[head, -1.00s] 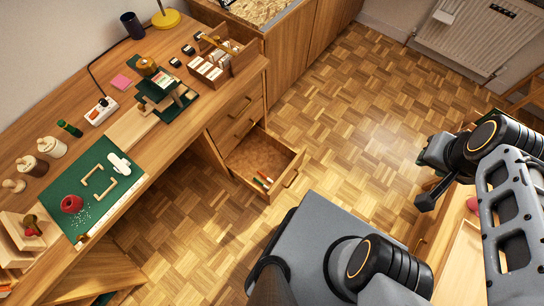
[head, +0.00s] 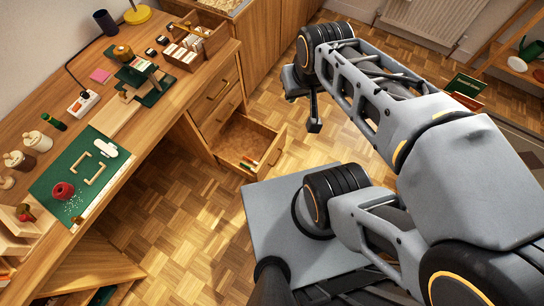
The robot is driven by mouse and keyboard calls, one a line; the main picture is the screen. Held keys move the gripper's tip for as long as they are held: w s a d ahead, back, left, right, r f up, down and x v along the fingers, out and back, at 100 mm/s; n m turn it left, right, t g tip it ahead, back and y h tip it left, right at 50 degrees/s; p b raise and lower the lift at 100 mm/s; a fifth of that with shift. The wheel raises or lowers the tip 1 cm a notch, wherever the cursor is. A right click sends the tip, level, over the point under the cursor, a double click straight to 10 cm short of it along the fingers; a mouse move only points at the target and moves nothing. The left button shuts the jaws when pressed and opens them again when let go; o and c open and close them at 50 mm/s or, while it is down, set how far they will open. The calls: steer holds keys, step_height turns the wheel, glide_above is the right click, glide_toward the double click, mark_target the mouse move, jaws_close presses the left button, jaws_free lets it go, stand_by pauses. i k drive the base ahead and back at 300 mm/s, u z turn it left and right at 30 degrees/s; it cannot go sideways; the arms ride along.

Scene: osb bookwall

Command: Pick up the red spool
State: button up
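The red spool (head: 63,191) stands on the green cutting mat (head: 48,178) at the left of the wooden workbench. Small white specks lie on the mat in front of it. My gripper (head: 314,122) hangs over the floor, far to the right of the spool and beyond the bench edge. One dark finger shows pointing down. The rest of the gripper is hidden or too small, so its opening cannot be told.
A wooden frame piece (head: 94,170) and a white tool (head: 111,148) lie on the mat. A wooden stand (head: 18,228) with a red item is left of the spool. Wooden bobbins (head: 38,141) stand behind. An open drawer (head: 250,148) juts out from the bench.

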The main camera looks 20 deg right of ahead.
mark_target(63, 192)
steer(key=u, duration=3.35)
steer(key=i, duration=1.85)
steer(key=z, duration=2.45)
